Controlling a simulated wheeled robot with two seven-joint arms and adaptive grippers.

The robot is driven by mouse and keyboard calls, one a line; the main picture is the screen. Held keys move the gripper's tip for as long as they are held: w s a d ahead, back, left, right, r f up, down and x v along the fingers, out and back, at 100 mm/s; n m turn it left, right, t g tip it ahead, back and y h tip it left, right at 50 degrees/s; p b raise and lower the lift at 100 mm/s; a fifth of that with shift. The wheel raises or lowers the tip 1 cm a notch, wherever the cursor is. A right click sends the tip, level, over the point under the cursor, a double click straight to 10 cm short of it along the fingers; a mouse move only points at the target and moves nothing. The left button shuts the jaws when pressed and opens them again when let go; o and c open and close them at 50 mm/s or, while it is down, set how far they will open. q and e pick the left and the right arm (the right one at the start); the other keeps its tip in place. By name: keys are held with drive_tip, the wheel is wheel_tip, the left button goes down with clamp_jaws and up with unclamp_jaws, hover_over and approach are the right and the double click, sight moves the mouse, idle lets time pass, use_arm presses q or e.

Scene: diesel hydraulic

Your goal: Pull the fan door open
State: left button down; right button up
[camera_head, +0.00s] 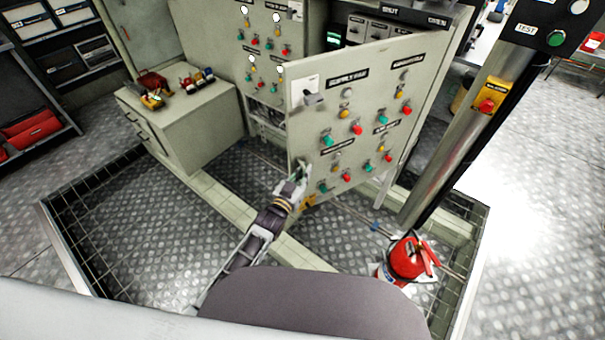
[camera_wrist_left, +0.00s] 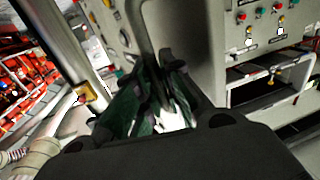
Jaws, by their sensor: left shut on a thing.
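The fan door (camera_head: 352,115) is a pale grey-green panel labelled SUPPLY FAN, with several green, red and yellow buttons. In the head view it stands ajar, swung out from its cabinet, with dark controls showing behind its top edge. My left gripper (camera_head: 301,172) is at the lower part of the door's left edge. In the left wrist view the left gripper (camera_wrist_left: 163,75) has its dark green fingers closed around a grey part of the door (camera_wrist_left: 122,35). The fingers hide whether that part is the edge or a handle. My right gripper is not in view.
A grey cabinet (camera_head: 190,125) with small tools on top stands at left. A metal post (camera_head: 445,160) with a yellow switch box (camera_head: 490,95) stands right of the door. A red fire extinguisher (camera_head: 407,258) stands near the front right. Grated floor lies before the door.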

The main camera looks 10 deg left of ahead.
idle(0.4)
use_arm(q)
drive_tip(key=c, duration=1.5)
unclamp_jaws()
drive_tip(key=shift+s, duration=0.1)
drive_tip(key=shift+v, duration=6.05)
drive_tip(key=shift+f, duration=0.1)
